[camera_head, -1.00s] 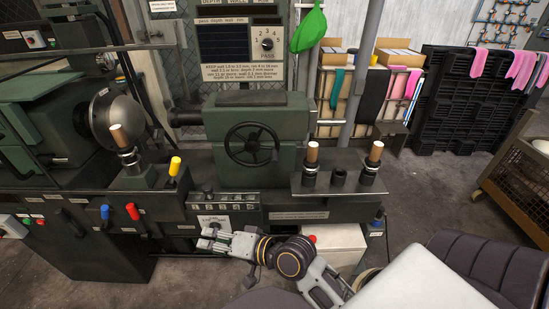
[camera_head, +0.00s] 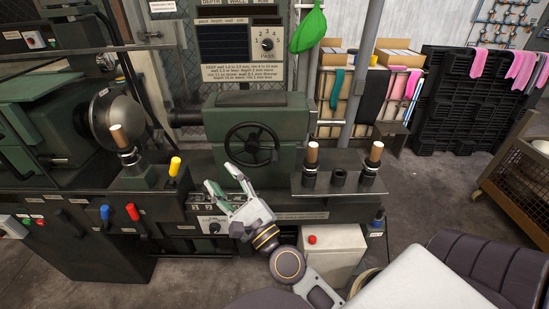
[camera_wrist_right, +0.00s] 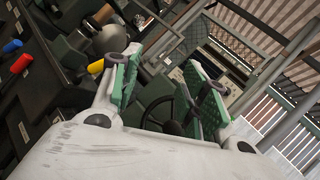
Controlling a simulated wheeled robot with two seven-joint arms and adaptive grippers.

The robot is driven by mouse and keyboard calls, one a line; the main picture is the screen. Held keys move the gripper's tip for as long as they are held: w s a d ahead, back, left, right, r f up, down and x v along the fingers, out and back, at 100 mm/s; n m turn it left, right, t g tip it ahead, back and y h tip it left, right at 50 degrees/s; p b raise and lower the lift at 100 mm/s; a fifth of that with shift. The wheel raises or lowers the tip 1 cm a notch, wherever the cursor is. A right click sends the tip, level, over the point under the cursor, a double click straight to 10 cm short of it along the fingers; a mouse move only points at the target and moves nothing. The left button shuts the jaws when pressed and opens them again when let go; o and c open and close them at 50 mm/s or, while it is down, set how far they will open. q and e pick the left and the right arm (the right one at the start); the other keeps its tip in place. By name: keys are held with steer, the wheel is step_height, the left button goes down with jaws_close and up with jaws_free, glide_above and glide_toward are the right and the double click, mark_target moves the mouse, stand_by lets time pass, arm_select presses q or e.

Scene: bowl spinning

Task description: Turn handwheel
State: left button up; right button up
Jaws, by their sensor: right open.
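The handwheel (camera_head: 252,144) is a dark spoked wheel on the front of the green tailstock housing (camera_head: 288,124) of the machine. It also shows in the right wrist view (camera_wrist_right: 180,112), between and beyond the fingers. My right gripper (camera_head: 221,177) is open and empty, just below and to the left of the handwheel, apart from it in the head view. Its green-padded fingers (camera_wrist_right: 168,84) stand wide apart in the right wrist view and hide part of the wheel there. My left gripper is not in view.
A yellow-topped lever (camera_head: 175,166) stands left of my right gripper. Blue (camera_head: 105,212) and red (camera_head: 132,211) handles sit lower left. Wooden-topped posts (camera_head: 312,153) stand on the right ledge. A round metal bowl form (camera_head: 117,121) is at the left.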

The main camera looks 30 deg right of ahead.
steer(key=d+m+g+h, duration=0.1)
steer(key=d+m+h, duration=0.65)
steer(key=m, duration=0.55)
steer(key=m+g+h, duration=0.6)
steer(key=m, duration=0.5)
glide_toward(275, 157)
steer(key=s+f, duration=0.1)
steer(key=s, duration=0.1)
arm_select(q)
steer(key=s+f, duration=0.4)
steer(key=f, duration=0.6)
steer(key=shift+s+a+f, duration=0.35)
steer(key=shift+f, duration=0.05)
arm_select(e)
steer(key=shift+s+a+f+y, duration=0.1)
steer(key=shift+a+y, duration=0.15)
steer(key=shift+a, duration=0.2)
steer(key=shift+n, duration=0.3)
